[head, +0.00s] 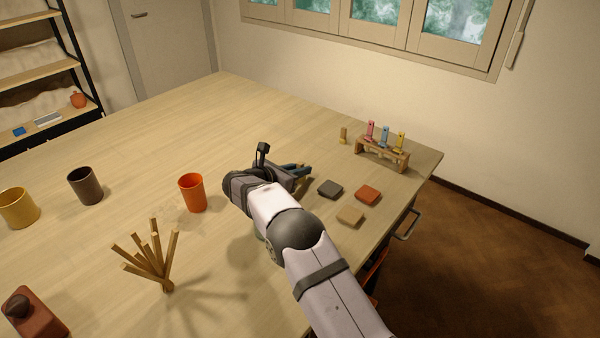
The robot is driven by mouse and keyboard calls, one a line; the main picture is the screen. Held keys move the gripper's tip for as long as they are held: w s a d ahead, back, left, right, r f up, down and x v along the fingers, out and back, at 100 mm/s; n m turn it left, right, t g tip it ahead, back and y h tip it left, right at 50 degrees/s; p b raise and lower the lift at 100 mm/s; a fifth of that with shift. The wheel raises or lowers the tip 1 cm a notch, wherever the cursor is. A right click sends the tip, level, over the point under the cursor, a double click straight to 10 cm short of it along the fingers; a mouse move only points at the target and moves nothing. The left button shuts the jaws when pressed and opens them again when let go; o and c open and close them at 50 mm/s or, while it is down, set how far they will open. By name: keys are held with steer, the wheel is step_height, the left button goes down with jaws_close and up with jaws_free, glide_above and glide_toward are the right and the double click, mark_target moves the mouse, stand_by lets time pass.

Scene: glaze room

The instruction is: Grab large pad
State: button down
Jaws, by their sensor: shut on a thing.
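Three small flat square pads lie on the table: a dark grey pad (330,188), an orange-red pad (368,195) and a tan pad (350,215). They look close in size, and I cannot tell which one, if any, is the large pad. My gripper (302,172) is just left of the dark grey pad, low over the table. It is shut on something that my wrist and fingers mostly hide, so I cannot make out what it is. The three visible pads are apart from the fingers.
A wooden rack (382,153) with coloured items stands behind the pads, a small wooden piece (343,135) beside it. An orange cup (193,193), dark cup (85,186), yellow cup (18,208) and stick bundle (154,259) stand left. The table (190,125) is clear towards the back.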

mark_target(299, 163)
steer(key=shift+r, duration=0.1)
step_height(299, 163, up, 18)
steer(key=shift+b, duration=0.35)
stand_by(0.4)
steer(key=shift+a, duration=0.1)
